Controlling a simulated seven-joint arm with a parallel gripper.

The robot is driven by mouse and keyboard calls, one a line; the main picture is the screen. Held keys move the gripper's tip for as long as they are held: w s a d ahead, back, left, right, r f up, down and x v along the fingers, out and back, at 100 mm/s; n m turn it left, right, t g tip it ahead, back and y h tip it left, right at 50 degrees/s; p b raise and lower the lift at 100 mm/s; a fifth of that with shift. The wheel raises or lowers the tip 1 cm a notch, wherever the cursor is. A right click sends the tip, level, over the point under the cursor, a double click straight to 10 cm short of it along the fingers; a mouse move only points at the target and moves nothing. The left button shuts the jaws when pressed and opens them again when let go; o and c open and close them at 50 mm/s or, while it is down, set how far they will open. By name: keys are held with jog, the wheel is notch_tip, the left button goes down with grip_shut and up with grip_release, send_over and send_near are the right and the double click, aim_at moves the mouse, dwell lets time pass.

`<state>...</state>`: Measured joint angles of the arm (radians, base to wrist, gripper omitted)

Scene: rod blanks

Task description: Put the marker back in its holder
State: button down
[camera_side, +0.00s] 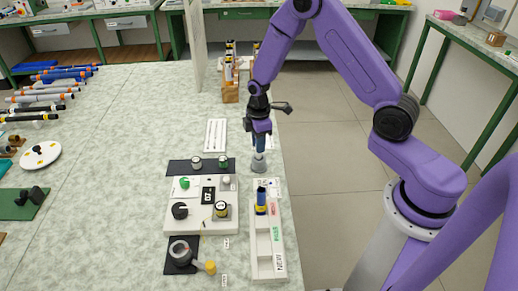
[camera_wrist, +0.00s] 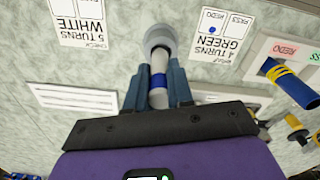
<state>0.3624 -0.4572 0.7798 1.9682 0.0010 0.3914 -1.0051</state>
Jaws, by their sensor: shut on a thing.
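My gripper (camera_side: 260,146) is shut on the marker (camera_wrist: 158,82), a pale rod with a blue band. The marker shows between the two blue-grey fingers in the wrist view. Its far end meets the grey round holder (camera_wrist: 160,38), which also shows in the side view (camera_side: 258,164) near the table's right edge. My gripper is right above the holder, pointing down. I cannot tell how deep the marker's end sits in it. One printed card (camera_wrist: 221,33), reading "4 turns green", has a blue dot in its redo box. The other card (camera_wrist: 84,22) reads "5 turns white".
A white strip plate (camera_side: 215,135) lies behind. Several rods (camera_side: 45,95) lie far left.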

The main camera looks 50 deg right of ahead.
aim_at(259, 158)
jog(key=shift+f, duration=1.35)
jog(key=shift+f, duration=0.2)
jog(key=c, duration=1)
grip_release()
jog(key=shift+r, duration=0.1)
notch_tip(259, 158, up, 12)
jog(key=shift+s+r, duration=0.1)
jog(key=shift+r, duration=0.05)
